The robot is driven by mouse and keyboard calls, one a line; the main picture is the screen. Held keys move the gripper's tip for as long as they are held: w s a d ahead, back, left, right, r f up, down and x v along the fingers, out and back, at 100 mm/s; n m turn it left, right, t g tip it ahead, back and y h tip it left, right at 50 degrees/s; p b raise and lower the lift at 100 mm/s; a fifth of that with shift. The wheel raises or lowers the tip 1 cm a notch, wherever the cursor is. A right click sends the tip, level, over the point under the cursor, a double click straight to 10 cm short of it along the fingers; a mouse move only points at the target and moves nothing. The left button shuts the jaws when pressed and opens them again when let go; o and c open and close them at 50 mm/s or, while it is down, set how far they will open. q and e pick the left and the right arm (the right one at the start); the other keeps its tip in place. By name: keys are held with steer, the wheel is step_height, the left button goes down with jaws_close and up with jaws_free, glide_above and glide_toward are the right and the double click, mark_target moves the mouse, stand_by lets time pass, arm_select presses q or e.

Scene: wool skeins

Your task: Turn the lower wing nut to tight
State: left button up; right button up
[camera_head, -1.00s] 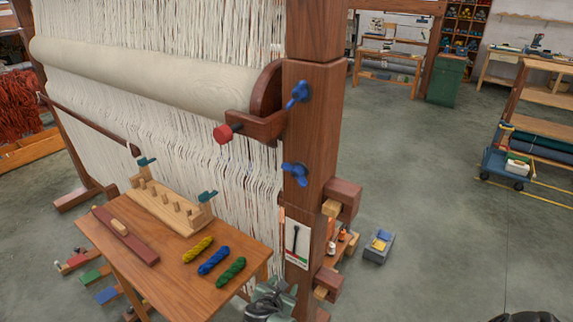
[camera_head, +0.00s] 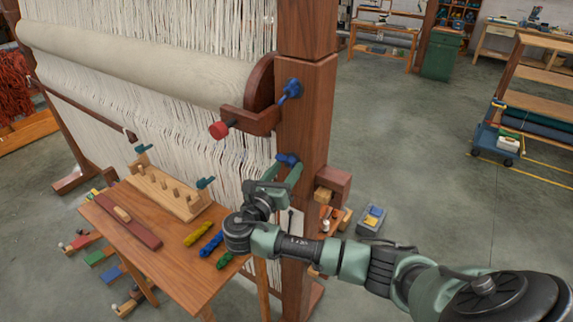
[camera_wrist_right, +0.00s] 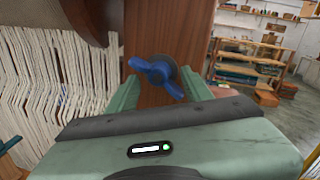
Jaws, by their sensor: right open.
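The lower wing nut (camera_head: 287,159) is blue and sits on the loom's wooden post (camera_head: 305,115). In the right wrist view the blue wing nut (camera_wrist_right: 157,74) shows with its wings slanting down to the right. My right gripper (camera_head: 279,174) is open, with its green fingers just below the nut in the head view. In the wrist view the fingers stand to the left and right of the nut, with nothing held. Contact cannot be told. The upper blue wing nut (camera_head: 291,90) is higher on the same post. My left gripper is not in view.
A red-knobbed wooden bracket (camera_head: 248,122) juts from the post at the left. A small table (camera_head: 165,262) with yellow, blue and green skeins stands below my arm. Wooden blocks (camera_head: 332,183) stick out at the post's right.

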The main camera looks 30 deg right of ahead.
steer(key=shift+w+d, duration=0.15)
steer(key=shift+d, duration=0.15)
jaws_close()
